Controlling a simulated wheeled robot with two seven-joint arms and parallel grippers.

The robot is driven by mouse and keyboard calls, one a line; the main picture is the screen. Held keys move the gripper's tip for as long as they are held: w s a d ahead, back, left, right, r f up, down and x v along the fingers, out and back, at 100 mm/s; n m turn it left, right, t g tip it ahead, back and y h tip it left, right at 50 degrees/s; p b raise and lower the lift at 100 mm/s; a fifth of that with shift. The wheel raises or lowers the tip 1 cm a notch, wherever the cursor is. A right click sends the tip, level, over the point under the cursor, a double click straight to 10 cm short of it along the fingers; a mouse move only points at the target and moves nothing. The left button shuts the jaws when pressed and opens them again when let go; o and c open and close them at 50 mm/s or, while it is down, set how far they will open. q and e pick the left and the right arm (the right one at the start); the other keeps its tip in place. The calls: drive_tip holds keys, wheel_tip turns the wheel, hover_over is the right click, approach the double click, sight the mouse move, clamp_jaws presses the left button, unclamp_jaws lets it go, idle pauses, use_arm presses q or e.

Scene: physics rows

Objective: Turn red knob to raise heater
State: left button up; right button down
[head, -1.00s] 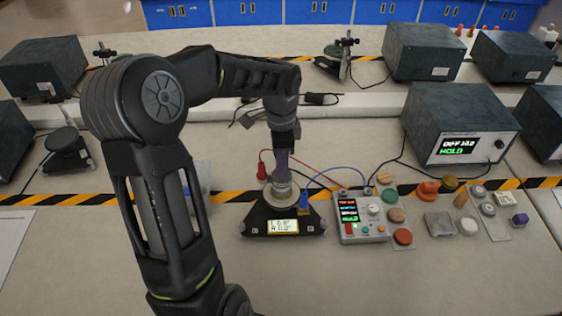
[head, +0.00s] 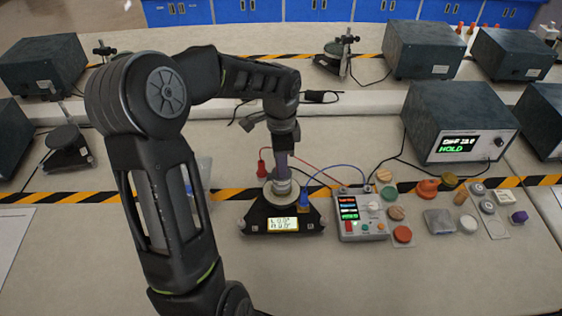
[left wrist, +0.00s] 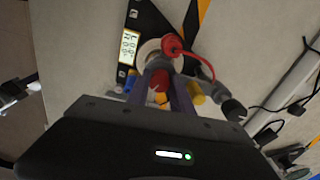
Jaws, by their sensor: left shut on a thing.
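The heater device has a dark triangular base with a lit display (head: 283,224) and a round pale plate with a post on it. A red plug (head: 261,168) and a blue plug (head: 304,202) are at its sides. My left gripper (head: 281,172) points down onto the top of the post and hides it in the head view. In the left wrist view, its two purple fingers (left wrist: 163,88) close around a red knob (left wrist: 159,82). The red plug (left wrist: 172,45) and a yellow cylinder (left wrist: 195,93) sit close by. My right gripper is out of view.
A control box (head: 376,229) with lit readouts stands to the right, joined by red and blue cables. Several coloured discs and blocks lie beyond it. A large dark instrument (head: 435,105) reads HOLD at the back right. The front table area is clear.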

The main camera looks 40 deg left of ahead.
use_arm(q)
drive_tip(key=shift+n+b, duration=0.35)
drive_tip(key=shift+n, duration=0.15)
clamp_jaws()
drive_tip(key=n+b, duration=0.2)
drive_tip(key=n, duration=0.1)
drive_tip(key=shift+f, duration=0.1)
drive_tip(key=n+b, duration=0.1)
drive_tip(key=n, duration=0.2)
drive_tip(key=shift+d, duration=0.1)
drive_tip(key=n+b, duration=0.1)
drive_tip(key=n, duration=0.2)
drive_tip(key=shift+n, duration=0.4)
drive_tip(key=n+b, duration=0.1)
drive_tip(key=n, duration=0.5)
drive_tip(key=n+b, duration=0.1)
drive_tip(key=n, duration=0.6)
drive_tip(key=shift+w, duration=0.1)
drive_tip(key=o, duration=1.1)
unclamp_jaws()
drive_tip(key=shift+c, duration=0.2)
